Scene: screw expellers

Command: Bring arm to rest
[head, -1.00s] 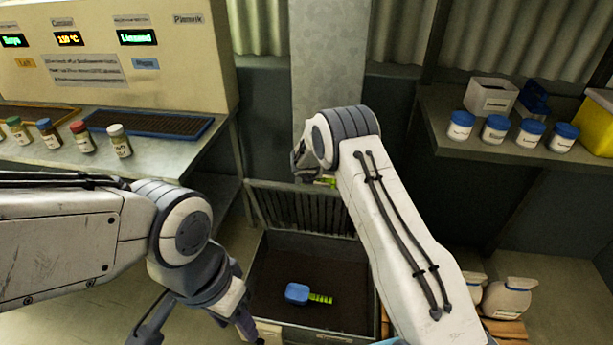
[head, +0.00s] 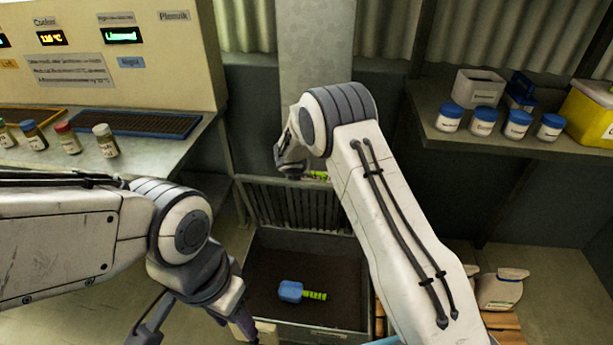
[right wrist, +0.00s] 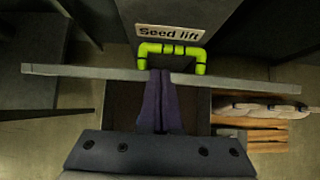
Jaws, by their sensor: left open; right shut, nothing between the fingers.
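My right arm reaches over the bin, its wrist bent down at the bin's raised grate (head: 290,205). Its gripper is mostly hidden behind the wrist in the head view. In the right wrist view my right gripper (right wrist: 161,75) is shut and empty, its fingertips close to the green handle (right wrist: 172,49) under a "Seed lift" sign (right wrist: 170,32). I cannot tell whether they touch the handle. The handle also shows beside the wrist in the head view (head: 318,175). My left gripper (head: 195,334) is open and empty at the lower left, partly cut off by the frame edge.
A blue scoop (head: 291,291) with a green grip lies in the dark bin (head: 310,334). Small jars (head: 106,141) and a tray (head: 140,122) stand on the left bench. Blue-lidded tubs (head: 483,121) line the right shelf. White sacks (head: 502,288) sit low at right.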

